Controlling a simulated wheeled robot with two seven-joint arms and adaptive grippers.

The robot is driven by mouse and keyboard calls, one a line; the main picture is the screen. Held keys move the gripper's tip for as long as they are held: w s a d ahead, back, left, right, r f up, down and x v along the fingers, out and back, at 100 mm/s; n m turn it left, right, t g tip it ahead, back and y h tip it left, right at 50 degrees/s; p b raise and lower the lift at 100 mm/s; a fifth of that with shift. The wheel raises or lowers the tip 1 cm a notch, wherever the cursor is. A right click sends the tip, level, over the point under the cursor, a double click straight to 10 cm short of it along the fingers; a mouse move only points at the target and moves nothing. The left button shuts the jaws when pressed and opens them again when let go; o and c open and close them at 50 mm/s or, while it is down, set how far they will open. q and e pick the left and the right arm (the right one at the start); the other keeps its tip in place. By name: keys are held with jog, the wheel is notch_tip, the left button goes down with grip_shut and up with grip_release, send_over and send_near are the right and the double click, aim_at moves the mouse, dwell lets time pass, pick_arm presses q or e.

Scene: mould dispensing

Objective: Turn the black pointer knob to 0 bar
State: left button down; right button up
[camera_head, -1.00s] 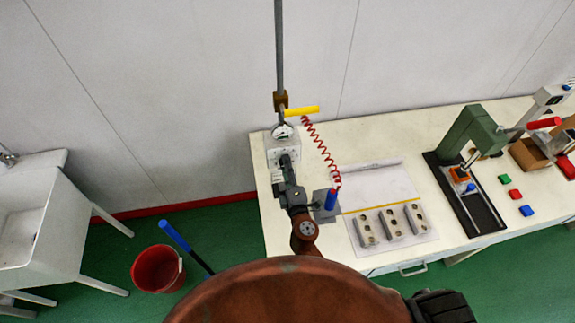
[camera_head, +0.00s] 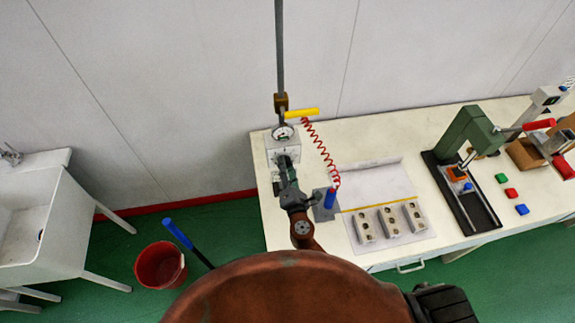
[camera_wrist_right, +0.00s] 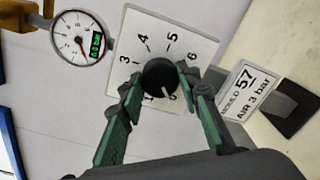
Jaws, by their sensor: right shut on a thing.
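The black pointer knob (camera_wrist_right: 159,77) is on a white dial plate (camera_wrist_right: 197,48) in the right wrist view. Its white mark points down and slightly right. Numbers 3 to 6 show around the top; the lower scale is partly hidden by knob and fingers. My right gripper (camera_wrist_right: 162,82) has its green fingers on both sides of the knob, shut on it. In the head view the right gripper (camera_head: 287,168) is at the front of the pale regulator box (camera_head: 283,142) and hides the knob. A round gauge (camera_wrist_right: 82,38) has a green display that seems to read 6.0 bar. My left gripper is out of view.
A label reading MOULD 57, AIR 3 bar (camera_wrist_right: 246,92) is beside the dial. A blue dispenser (camera_head: 330,199) with a red coiled hose stands close right of my arm. Grey moulds (camera_head: 389,222) lie further right. A red bucket (camera_head: 160,267) stands on the floor.

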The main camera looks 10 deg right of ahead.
jog(key=shift+f, duration=0.1)
dwell(0.4)
jog(key=o, duration=1.2)
jog(key=shift+c, duration=0.2)
jog(key=shift+s, duration=0.1)
jog(key=s, duration=1.2)
jog(key=shift+r, duration=0.35)
